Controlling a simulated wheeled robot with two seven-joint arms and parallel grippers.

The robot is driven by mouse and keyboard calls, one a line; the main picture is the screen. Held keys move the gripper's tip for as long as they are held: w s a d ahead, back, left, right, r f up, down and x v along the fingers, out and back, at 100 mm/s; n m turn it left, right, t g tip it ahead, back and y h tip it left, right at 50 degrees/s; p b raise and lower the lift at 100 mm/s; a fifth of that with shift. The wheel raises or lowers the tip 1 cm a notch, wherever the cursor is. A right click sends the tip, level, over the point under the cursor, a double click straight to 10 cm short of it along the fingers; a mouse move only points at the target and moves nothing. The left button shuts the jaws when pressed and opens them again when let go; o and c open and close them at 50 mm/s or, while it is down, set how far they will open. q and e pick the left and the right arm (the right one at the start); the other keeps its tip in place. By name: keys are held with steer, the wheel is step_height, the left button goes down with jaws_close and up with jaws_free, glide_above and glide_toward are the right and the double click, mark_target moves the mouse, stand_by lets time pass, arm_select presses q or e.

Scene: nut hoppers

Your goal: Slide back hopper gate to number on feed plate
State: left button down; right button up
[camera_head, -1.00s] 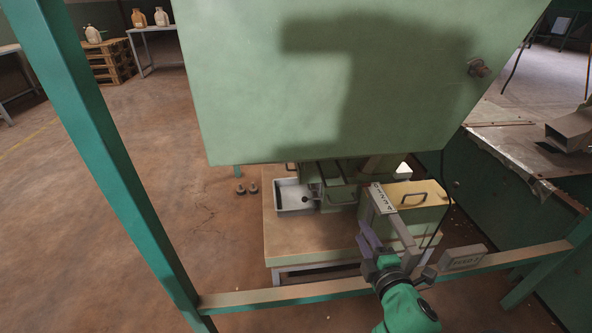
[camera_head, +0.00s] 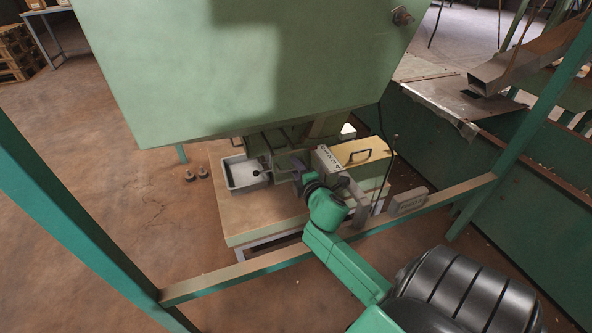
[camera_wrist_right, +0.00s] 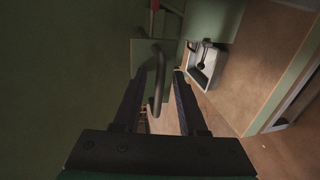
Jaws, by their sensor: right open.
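The large green hopper (camera_head: 190,60) fills the top of the head view. Under it, a pale strip with small dark marks (camera_head: 328,158), perhaps the numbers, lies beside the machine; its marks are too small to read. My right gripper (camera_head: 297,174) reaches in below the hopper, close to the machine. In the right wrist view, my right gripper (camera_wrist_right: 161,76) is open. A curved dark bar handle (camera_wrist_right: 158,82) on a green plate (camera_wrist_right: 143,62), which looks like the gate, shows between its fingers; contact cannot be told. My left gripper is not in view.
A grey tray (camera_head: 234,184) sits on the tan table (camera_head: 255,216) left of the gripper. A yellow-topped box (camera_head: 350,150) with a handle stands to its right. A frame rail (camera_head: 245,270) crosses in front, carrying a grey labelled block (camera_head: 408,203).

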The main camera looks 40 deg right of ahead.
jaws_close()
stand_by(1.4)
